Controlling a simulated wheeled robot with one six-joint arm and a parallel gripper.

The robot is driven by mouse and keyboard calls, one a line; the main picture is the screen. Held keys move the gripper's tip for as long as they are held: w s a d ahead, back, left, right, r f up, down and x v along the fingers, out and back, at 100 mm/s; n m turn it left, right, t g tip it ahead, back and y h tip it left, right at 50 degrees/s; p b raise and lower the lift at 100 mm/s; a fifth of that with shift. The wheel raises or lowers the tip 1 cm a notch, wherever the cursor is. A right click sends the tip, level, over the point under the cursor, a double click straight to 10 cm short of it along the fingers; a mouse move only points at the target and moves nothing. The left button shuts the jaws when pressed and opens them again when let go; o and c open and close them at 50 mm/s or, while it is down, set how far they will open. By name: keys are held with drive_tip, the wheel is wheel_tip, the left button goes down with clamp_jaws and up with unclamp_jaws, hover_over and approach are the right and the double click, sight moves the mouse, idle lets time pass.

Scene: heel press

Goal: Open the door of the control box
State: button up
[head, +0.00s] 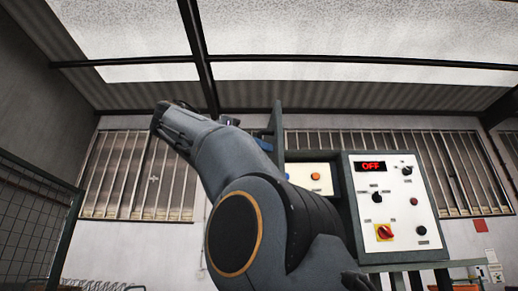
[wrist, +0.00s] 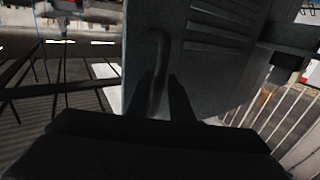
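In the wrist view a dark grey door (wrist: 215,75) with slotted vents fills the middle. A curved dark bar handle (wrist: 159,60) stands on it. The dark fingers of my gripper (wrist: 160,98) are on either side of the handle's lower end. The picture is too dark to tell whether they press on it. In the head view the door (head: 277,125) looks like a narrow upright grey plate, seen nearly edge-on. It stands left of a pale panel with an orange button (head: 315,176). My arm hides the gripper's fingertips and the handle there.
A control panel (head: 405,205) with a red OFF display, knobs and a red-yellow switch is right of the door. A mesh fence (head: 35,215) stands at the left. Barred windows (head: 138,175) line the back wall.

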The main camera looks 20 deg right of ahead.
drive_tip(key=v, duration=0.7)
drive_tip(key=shift+a+p, duration=0.35)
drive_tip(key=shift+a, duration=0.05)
drive_tip(key=shift+s, duration=0.2)
